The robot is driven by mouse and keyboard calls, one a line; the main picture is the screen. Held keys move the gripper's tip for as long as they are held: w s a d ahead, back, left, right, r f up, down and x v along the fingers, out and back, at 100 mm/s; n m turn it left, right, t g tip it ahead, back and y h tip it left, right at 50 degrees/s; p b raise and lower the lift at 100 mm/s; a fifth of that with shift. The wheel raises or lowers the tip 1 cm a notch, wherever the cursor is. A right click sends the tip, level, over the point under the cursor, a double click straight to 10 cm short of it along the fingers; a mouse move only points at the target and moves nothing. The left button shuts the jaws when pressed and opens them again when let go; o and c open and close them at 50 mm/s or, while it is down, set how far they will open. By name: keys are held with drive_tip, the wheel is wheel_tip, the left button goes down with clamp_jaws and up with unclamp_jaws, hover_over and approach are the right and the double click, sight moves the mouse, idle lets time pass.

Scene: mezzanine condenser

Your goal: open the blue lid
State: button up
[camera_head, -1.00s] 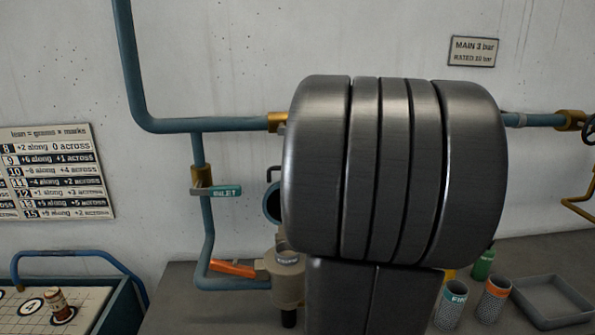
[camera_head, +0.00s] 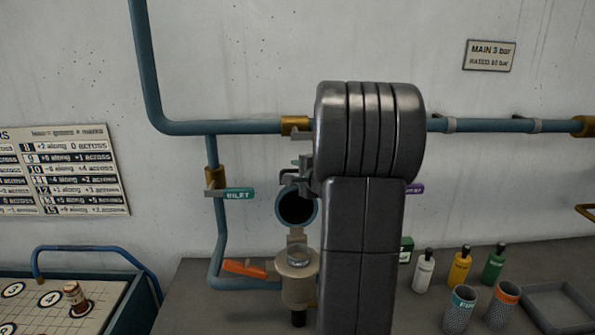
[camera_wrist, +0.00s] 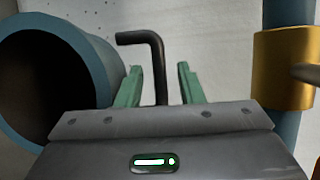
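A blue round vessel with a dark open mouth (camera_head: 279,214) sits on the pipework above a beige fitting. It fills the left of the wrist view, its blue rim (camera_wrist: 108,66) beside my gripper. I cannot make out a separate blue lid. A black bent rod (camera_wrist: 157,60) rises between my gripper's two green fingers (camera_wrist: 159,68), seen from the wrist. The fingers stand apart, with gaps on both sides of the rod. In the head view my gripper (camera_head: 303,168) is at the vessel's upper right, mostly hidden by my arm.
A green INLET lever (camera_head: 238,194) and an orange lever (camera_head: 245,268) are left of the vessel. A brass collar (camera_wrist: 283,68) is right of my gripper. Bottles (camera_head: 460,268), cups (camera_head: 459,311) and a grey tray (camera_head: 550,318) stand on the bench at right.

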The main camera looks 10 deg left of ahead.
drive_tip(key=shift+c, duration=0.2)
clamp_jaws()
drive_tip(key=shift+s+f+b, duration=0.15)
drive_tip(key=shift+f+b, duration=0.1)
drive_tip(key=shift+b, duration=0.8)
drive_tip(key=shift+s+d+b, duration=0.1)
drive_tip(key=shift+s+b, duration=0.05)
drive_tip(key=shift+b, duration=0.4)
drive_tip(key=b, duration=0.2)
drive_tip(key=s+t+b, duration=0.1)
drive_tip(key=b, duration=0.2)
drive_tip(key=s+r+y+b, duration=0.1)
drive_tip(key=b, duration=0.2)
drive_tip(key=shift+s+d+n+t, duration=0.25)
drive_tip(key=shift+d+n+t, duration=0.05)
drive_tip(key=shift+d+n, duration=0.1)
drive_tip(key=shift+s+r+b, duration=0.35)
drive_tip(key=shift+b, duration=0.65)
